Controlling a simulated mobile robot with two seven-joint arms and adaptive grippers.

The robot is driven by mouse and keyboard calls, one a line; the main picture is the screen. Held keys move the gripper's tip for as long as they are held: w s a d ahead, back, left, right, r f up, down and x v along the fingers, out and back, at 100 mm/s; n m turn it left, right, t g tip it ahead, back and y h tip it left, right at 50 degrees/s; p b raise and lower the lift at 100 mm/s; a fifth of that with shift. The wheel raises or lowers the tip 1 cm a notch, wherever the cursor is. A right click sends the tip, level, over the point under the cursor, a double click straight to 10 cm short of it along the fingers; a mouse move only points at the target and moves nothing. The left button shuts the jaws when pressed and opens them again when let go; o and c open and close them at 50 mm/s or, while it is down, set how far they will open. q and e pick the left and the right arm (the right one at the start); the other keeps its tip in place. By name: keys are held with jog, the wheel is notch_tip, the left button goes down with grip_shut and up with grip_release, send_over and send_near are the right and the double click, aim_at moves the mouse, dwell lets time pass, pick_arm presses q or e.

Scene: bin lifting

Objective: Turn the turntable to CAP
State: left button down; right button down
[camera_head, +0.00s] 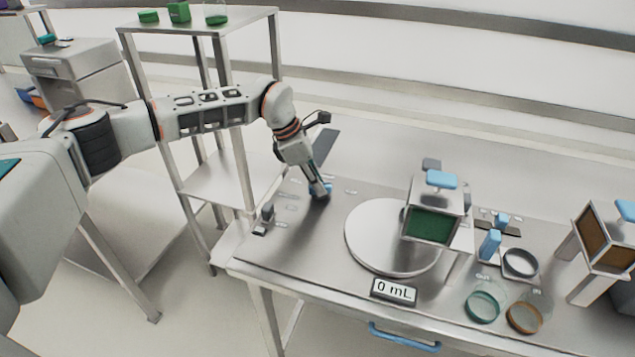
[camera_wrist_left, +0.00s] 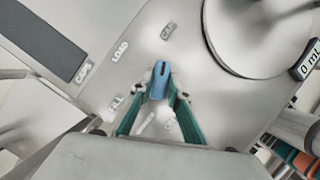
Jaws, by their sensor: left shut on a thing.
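My left gripper (camera_head: 318,193) is at the far left part of the metal bench, shut on a blue selector handle (camera_wrist_left: 160,78). In the left wrist view the handle stands between my fingertips (camera_wrist_left: 158,97) and its free end points up the picture, towards the CAP label (camera_wrist_left: 168,31). The LOAD label (camera_wrist_left: 120,51) and FILL label (camera_wrist_left: 114,103) lie to its left. The round pale turntable (camera_head: 370,238) lies on the bench right of my gripper; its edge also shows in the left wrist view (camera_wrist_left: 235,50). My right gripper is not in view.
A box with a green front (camera_head: 432,226) stands over the turntable's right side. A 0 mL display (camera_head: 393,291) is at the front edge. Rings (camera_head: 482,306), a blue block (camera_head: 489,244) and a brown-fronted box (camera_head: 602,237) are at the right. A shelf rack (camera_head: 240,165) stands left.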

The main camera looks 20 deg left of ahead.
pick_arm(q)
jog(key=shift+m, duration=0.3)
jog(key=c, duration=1.9)
grip_release()
jog(key=shift+r, duration=0.1)
jog(key=v, duration=1.2)
jog(key=shift+w, duration=0.1)
